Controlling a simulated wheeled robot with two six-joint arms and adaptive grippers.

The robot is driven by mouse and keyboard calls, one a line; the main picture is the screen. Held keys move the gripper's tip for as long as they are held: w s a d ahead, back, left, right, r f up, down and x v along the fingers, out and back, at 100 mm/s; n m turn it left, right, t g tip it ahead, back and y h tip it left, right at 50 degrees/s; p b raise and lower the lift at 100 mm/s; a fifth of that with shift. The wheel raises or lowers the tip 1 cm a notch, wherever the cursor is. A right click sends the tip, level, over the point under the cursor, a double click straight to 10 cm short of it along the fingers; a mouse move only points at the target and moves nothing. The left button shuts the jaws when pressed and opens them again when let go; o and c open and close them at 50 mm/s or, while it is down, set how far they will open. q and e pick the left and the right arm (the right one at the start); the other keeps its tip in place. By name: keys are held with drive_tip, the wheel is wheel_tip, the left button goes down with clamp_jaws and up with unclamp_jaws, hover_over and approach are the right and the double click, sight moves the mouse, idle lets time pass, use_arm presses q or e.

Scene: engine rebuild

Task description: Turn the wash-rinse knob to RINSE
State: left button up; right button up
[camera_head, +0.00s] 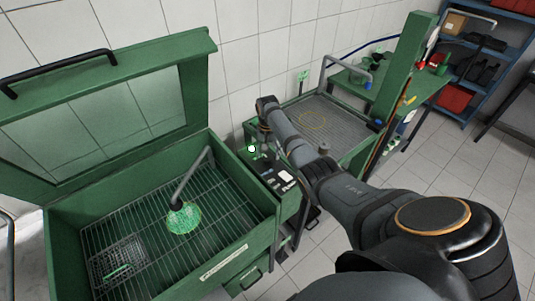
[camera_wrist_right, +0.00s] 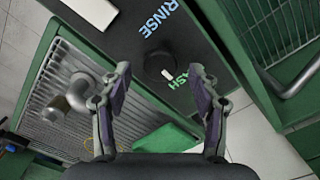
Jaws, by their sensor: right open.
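The wash-rinse knob (camera_wrist_right: 157,66) is a round black knob with a white pointer mark on a dark panel (camera_wrist_right: 135,40). In the right wrist view, its pointer is toward the partly visible WASH lettering, on the side away from the RINSE lettering (camera_wrist_right: 155,17). My right gripper (camera_wrist_right: 163,82) is open, with one finger on each side of the knob's line in view, and nothing is between the fingers. I cannot tell the distance to the knob. In the head view my right arm reaches over the panel (camera_head: 268,170), and the knob cannot be made out there. My left gripper is not shown.
A green wash cabinet (camera_head: 240,222) with a raised windowed lid stands at left, with a grate, a nozzle and a green-highlighted round part (camera_head: 183,217) inside. A second green basin (camera_head: 345,118) stands behind the panel. A blue shelf (camera_head: 505,45) is far right.

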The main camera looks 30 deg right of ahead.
drive_tip(key=shift+f, duration=0.8)
drive_tip(key=c, duration=1.2)
